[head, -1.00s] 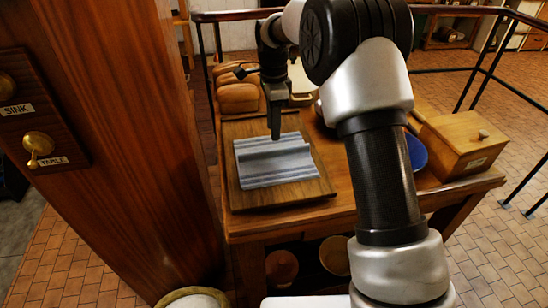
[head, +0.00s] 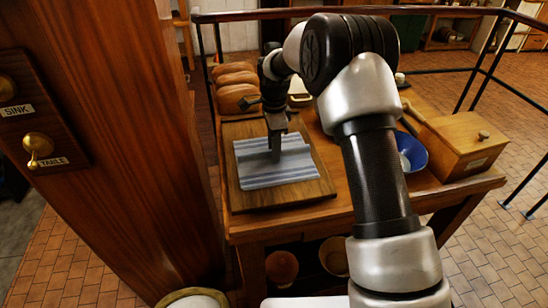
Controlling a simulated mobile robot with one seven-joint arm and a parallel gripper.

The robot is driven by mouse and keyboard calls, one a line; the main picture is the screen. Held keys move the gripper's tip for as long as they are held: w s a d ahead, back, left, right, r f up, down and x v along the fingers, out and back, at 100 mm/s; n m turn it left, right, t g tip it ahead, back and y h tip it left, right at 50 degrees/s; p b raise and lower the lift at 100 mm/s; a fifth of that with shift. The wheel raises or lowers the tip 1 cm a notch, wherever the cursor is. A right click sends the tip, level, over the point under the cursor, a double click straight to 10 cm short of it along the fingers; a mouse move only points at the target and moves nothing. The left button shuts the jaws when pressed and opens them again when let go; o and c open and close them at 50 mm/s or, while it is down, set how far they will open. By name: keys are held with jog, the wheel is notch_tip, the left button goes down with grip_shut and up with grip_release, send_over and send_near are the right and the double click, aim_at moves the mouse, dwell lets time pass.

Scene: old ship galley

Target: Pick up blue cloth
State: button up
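The blue cloth (head: 262,175), pale blue with lighter stripes, lies spread on a wooden board (head: 243,200) on the table in the head view. My gripper (head: 276,157) points down over the cloth's middle, its fingertips at or just above the fabric. The fingers line up one behind the other from this side, so I cannot tell how far apart they are or whether they touch the cloth. My gripper hides a small part of the cloth.
Bread loaves (head: 236,98) sit behind the board. A blue bowl (head: 411,152) and a wooden box (head: 462,145) stand to the right of my arm. A wooden pillar (head: 125,140) rises close to the table's left side. Black railings (head: 484,75) run behind and right.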

grip_shut()
